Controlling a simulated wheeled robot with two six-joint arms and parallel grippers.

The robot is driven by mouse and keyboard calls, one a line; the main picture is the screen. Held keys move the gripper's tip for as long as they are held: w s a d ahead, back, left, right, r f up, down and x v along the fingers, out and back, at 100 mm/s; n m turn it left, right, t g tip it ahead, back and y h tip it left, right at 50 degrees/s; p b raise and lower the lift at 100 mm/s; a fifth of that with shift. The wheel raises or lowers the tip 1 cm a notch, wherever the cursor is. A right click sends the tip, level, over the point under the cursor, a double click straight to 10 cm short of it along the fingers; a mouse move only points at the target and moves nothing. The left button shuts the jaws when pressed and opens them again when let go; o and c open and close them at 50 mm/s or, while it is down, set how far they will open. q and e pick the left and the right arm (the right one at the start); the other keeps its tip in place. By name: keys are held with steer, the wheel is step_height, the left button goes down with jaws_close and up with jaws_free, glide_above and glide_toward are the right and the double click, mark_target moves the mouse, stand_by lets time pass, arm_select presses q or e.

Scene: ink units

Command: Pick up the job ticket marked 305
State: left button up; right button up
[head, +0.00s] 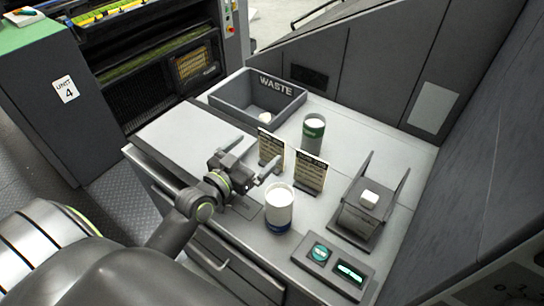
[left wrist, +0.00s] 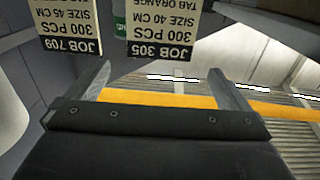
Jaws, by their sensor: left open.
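The job ticket marked 305 (left wrist: 163,32) is a cream card with black print, upside down in the left wrist view, just beyond my fingertips. In the head view it appears to be the card (head: 271,150) standing farther left. The ticket marked 709 (left wrist: 70,30) stands beside it, and is the nearer card (head: 311,173) in the head view. My left gripper (head: 255,162) is open and empty, close in front of the 305 ticket; its spread fingers show in the left wrist view (left wrist: 160,72). My right gripper is not in view.
A white tub with a blue base (head: 279,209) stands close to my left gripper. A green-banded tub (head: 313,133) stands behind the tickets.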

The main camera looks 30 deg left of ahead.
mark_target(271, 137)
arm_select(q)
steer(key=w, duration=0.4)
steer(key=shift+d, duration=0.3)
steer(key=shift+w+d+p, duration=0.25)
steer(key=shift+w+p, duration=0.2)
steer(key=shift+w, duration=0.85)
steer(key=shift+w+d+p, duration=0.25)
steer(key=shift+w+p, duration=0.2)
steer(key=shift+w, duration=0.8)
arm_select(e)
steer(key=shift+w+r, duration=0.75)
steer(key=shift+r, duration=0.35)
arm_select(q)
steer(key=shift+s, duration=0.1)
steer(key=shift+c, duration=0.3)
steer(key=c, duration=1.2)
